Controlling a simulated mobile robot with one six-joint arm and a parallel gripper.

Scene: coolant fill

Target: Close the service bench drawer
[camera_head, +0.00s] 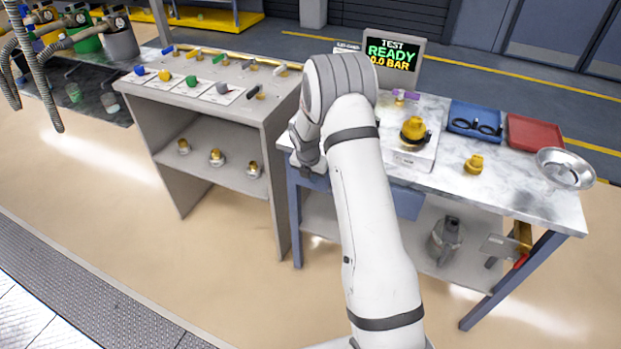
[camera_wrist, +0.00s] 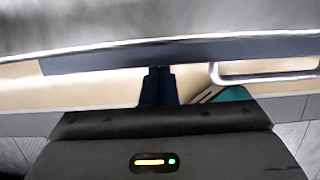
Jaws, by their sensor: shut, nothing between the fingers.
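The service bench (camera_head: 545,213) has a pale marble top and a blue frame. Its blue drawer front (camera_head: 408,204) shows below the top's front edge, partly hidden behind my arm. In the wrist view the drawer front (camera_wrist: 100,62) is a thin blue strip just below the blurred grey bench top, with a silver bar handle (camera_wrist: 265,77) at the right. How far the drawer stands out is not clear. My gripper (camera_wrist: 159,72) is shut and empty, its dark fingertips at the blue strip, left of the handle. Contact cannot be told. In the head view my gripper (camera_head: 312,172) is at the bench's left front.
The bench top holds a test display (camera_head: 391,56), yellow fittings, a blue tray (camera_head: 475,121), a red tray (camera_head: 535,132) and a metal bowl (camera_head: 565,168). A can (camera_head: 445,240) stands on the lower shelf. A grey rack (camera_head: 270,135) stands close on the left. Floor in front is clear.

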